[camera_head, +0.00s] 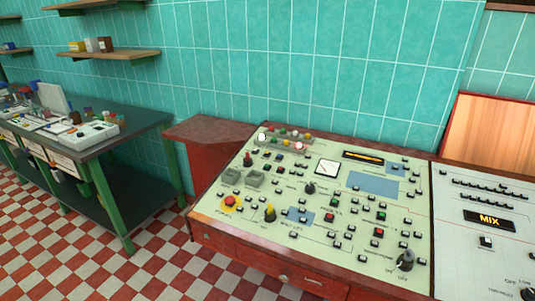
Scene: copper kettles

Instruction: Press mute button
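A cream control panel (405,215) with many small buttons fills the lower middle of the head view. Its labels are too small to read, so I cannot tell which button is the mute button. A red round button (230,201) sits on a yellow disc at the panel's left. A red square button (379,232) and a green square button (381,216) sit toward the right. A second panel (455,250) adjoins on the right, with a lit MIX display (489,220) and a small button (487,240) below it. My gripper is not in view.
Knobs stand up from the panel, including a yellow one (269,213) and a black one (406,260). A dark workbench (140,119) with green legs stands at left. Shelves (108,55) hang on the teal tiled wall. Checkered floor (75,250) is clear at lower left.

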